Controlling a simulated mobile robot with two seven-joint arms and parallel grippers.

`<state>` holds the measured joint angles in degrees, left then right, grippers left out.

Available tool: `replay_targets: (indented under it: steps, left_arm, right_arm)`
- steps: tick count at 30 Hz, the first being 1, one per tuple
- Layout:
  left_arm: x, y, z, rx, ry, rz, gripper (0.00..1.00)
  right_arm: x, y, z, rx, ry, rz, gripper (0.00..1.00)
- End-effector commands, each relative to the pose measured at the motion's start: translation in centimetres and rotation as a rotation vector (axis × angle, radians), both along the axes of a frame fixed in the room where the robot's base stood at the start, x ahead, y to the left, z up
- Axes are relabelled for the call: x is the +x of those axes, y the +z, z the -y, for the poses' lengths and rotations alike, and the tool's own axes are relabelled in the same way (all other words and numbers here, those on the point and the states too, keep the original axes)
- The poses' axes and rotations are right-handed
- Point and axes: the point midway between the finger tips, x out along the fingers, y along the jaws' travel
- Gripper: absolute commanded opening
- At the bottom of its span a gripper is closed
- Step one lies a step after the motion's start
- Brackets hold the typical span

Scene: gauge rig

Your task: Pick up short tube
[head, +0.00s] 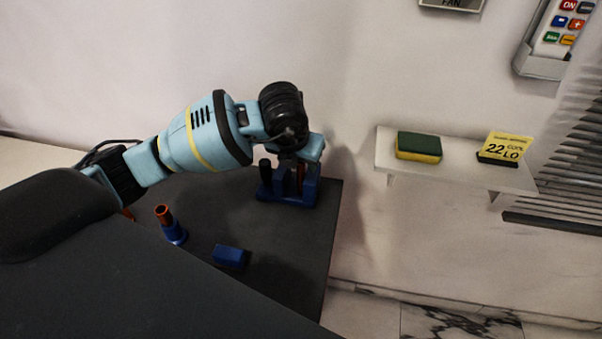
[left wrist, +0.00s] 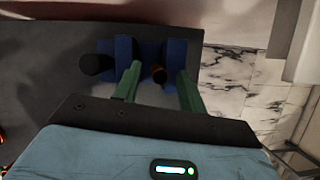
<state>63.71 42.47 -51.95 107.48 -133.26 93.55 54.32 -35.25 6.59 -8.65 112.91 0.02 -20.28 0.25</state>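My left gripper (head: 300,164) is over a blue rack (head: 284,196) at the far right corner of the dark table. In the left wrist view its two green fingers are apart, one on each side of a copper-coloured tube (left wrist: 159,75) standing in the rack (left wrist: 123,48). I see a gap between the fingers and this tube. The tube also shows in the head view (head: 300,180), partly hidden by the gripper. A black-topped piece (left wrist: 96,64) stands at the rack's left end. Another copper-coloured tube (head: 163,213) stands in a blue round holder (head: 174,235). Which tube is shorter is unclear.
A wall shelf (head: 400,164) to the right carries a green-yellow sponge (head: 419,147) and a yellow display card (head: 507,147). The wall is close behind the rack.

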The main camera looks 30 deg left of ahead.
Motion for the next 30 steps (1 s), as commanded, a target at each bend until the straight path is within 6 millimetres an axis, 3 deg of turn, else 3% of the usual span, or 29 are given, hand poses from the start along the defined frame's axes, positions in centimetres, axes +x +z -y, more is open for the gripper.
replay_targets:
  steps: [1, 9, 22, 30]
  left_arm:
    - [0.0, 0.0, 0.0, 0.000, 0.000, 0.000, 0.34]
    - [0.0, 0.0, 0.0, 0.000, 0.000, 0.000, 0.00]
    - [-0.4, 0.5, 0.0, 0.001, 0.000, 0.001, 0.00]
    - [-2.8, 2.4, 0.3, -0.001, -0.003, 0.003, 0.00]
  right_arm:
    - [0.0, 0.0, 0.0, -0.001, 0.001, 0.000, 0.36]
    - [0.0, 0.0, 0.3, -0.008, 0.008, 0.001, 0.36]
    - [0.1, 0.1, 0.2, -0.006, 0.006, 0.002, 0.36]
    - [0.4, 0.4, 0.0, -0.001, 0.001, 0.011, 0.36]
